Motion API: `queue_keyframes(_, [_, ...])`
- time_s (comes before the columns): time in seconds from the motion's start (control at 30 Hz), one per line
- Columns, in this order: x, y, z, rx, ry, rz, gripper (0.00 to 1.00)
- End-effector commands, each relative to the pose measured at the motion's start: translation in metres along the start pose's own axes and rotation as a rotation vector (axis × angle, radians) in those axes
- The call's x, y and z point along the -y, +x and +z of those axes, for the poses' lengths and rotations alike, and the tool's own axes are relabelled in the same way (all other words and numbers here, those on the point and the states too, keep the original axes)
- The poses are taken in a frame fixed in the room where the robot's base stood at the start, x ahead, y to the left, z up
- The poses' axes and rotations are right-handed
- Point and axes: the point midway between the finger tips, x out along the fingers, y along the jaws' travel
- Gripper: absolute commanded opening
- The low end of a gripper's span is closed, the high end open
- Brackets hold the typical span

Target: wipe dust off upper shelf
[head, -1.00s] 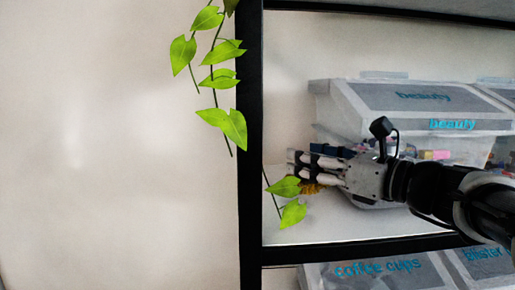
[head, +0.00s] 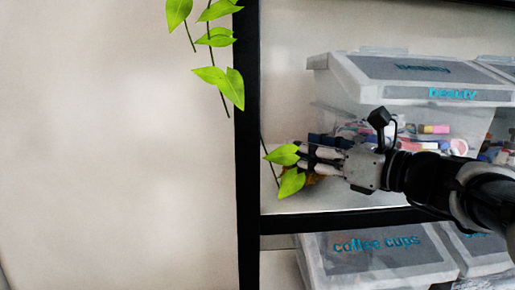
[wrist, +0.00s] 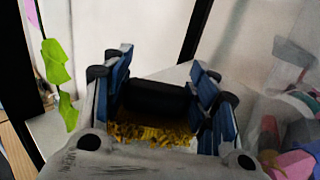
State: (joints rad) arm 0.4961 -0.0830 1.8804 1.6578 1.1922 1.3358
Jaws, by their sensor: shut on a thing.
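My gripper (head: 308,162) reaches in from the right over the upper shelf (head: 345,203), near its left end. It is shut on a duster, whose black handle (wrist: 155,97) lies between the blue-padded fingers in the wrist view. The duster's yellow fibres (wrist: 150,133) hang under the handle; in the head view they are mostly hidden by the fingers and leaves. The fibres look low at the shelf surface, but I cannot tell whether they touch it. No dust can be made out.
A clear "beauty" box (head: 415,78) stands on the shelf right behind my gripper. A black post (head: 247,140) bounds the shelf on the left. A vine's green leaves (head: 291,183) hang by the fingertips. A "coffee cups" box (head: 375,255) stands below.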

Motion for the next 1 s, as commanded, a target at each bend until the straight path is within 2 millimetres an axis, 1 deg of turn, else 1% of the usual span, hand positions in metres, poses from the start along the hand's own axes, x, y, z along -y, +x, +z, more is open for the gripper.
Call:
queue_keyframes(0.37, [0.000,0.000,-0.001,0.000,0.000,0.000,0.28])
queue_keyframes(1.0, [0.000,0.000,-0.014,0.000,0.000,0.000,0.28])
